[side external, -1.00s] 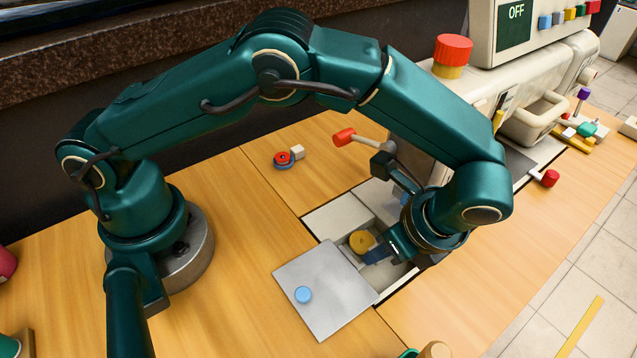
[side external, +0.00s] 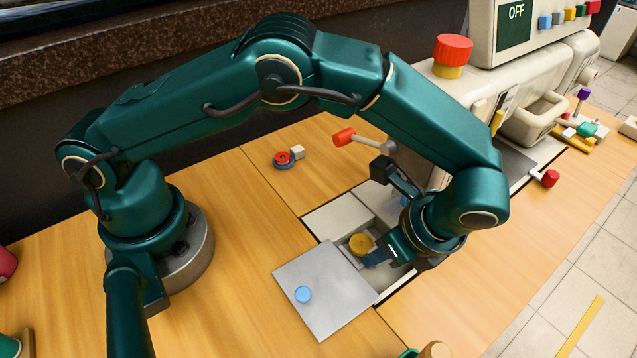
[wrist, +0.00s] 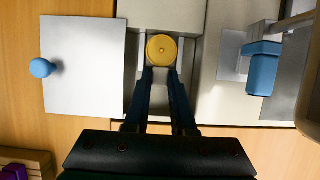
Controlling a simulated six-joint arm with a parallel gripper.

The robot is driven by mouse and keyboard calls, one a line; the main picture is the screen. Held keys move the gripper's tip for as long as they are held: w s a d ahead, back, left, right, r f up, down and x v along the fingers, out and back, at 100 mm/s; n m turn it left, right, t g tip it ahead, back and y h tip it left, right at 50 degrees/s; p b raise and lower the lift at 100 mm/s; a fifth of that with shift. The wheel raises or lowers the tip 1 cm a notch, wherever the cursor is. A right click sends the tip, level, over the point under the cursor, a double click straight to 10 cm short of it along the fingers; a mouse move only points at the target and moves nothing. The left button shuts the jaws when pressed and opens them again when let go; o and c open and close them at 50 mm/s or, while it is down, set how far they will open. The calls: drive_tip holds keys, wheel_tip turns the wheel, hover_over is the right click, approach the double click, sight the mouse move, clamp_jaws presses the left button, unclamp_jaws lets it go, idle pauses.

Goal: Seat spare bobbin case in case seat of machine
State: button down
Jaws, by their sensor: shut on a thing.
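A round yellow-brown bobbin case (side external: 360,243) is over the open pale well of the machine bed; it also shows in the wrist view (wrist: 161,49). I cannot tell whether it is the spare one. My gripper (side external: 375,258), with dark blue fingers, reaches in from the right and is shut on this case. In the wrist view my gripper (wrist: 163,72) has its two fingertips at the near edge of the case. The case seat cannot be made out; the case and fingers cover that part of the well.
A grey cover plate (side external: 335,305) with a blue knob (side external: 303,294) lies left of the well. A red and dark disc (side external: 284,160) and a small white block (side external: 297,152) stand on the table behind. The machine (side external: 520,110), its screen reading OFF, rises at the right.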

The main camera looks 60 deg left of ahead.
drive_tip(key=shift+f, duration=0.35)
unclamp_jaws()
drive_tip(key=shift+r, duration=0.1)
idle(0.6)
drive_tip(key=shift+v, duration=1.4)
drive_tip(key=shift+a+v, duration=0.15)
drive_tip(key=shift+v, duration=0.85)
drive_tip(key=shift+a+v, duration=0.15)
drive_tip(key=shift+v, duration=0.85)
drive_tip(key=shift+r, duration=0.1)
drive_tip(key=shift+r, duration=0.1)
